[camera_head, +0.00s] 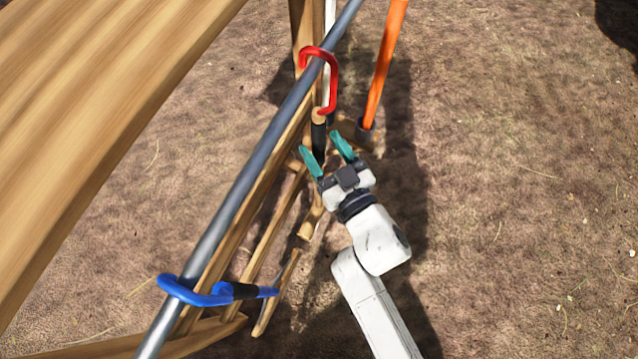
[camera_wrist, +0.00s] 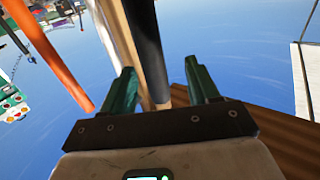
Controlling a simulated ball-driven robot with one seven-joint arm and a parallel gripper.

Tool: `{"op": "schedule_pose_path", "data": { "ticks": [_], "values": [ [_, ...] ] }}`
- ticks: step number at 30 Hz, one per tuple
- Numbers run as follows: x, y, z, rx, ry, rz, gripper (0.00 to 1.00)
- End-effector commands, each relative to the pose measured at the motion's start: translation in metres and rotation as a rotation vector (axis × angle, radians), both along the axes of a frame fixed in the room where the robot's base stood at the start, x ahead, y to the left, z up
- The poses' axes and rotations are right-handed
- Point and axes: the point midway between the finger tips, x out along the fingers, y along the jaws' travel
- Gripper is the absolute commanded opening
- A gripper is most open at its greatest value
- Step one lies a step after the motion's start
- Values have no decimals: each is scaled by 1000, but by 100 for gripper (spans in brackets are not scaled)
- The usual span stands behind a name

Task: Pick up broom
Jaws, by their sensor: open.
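No broom head shows, so I cannot tell for sure which handle is the broom's. A handle with a black grip (camera_head: 319,136) hangs below a red hook (camera_head: 332,80) on the rail. My gripper (camera_head: 323,145) has its teal fingers open, with the black grip at the gap between the tips. In the wrist view, the dark handle (camera_wrist: 147,45) stands between and beyond my open fingers (camera_wrist: 160,68); contact is not clear. An orange pole (camera_head: 385,62) stands in a dark socket to the right; it also shows at left in the wrist view (camera_wrist: 48,52).
A grey metal rail (camera_head: 243,187) runs diagonally past a wooden surface (camera_head: 90,110). Wooden slats (camera_head: 270,235) lie under the rail. The dirt ground at right is clear.

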Motion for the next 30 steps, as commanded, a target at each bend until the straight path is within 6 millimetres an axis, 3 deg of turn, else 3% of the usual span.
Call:
{"op": "schedule_pose_path", "data": {
  "ticks": [7,15,25,30],
  "values": [
    [17,8,-1,-2,0,-1,60],
    [49,23,-4,-1,-1,-1,60],
    [54,27,-3,-2,1,-2,60],
    [54,27,-3,-2,1,-2,44]
  ]
}}
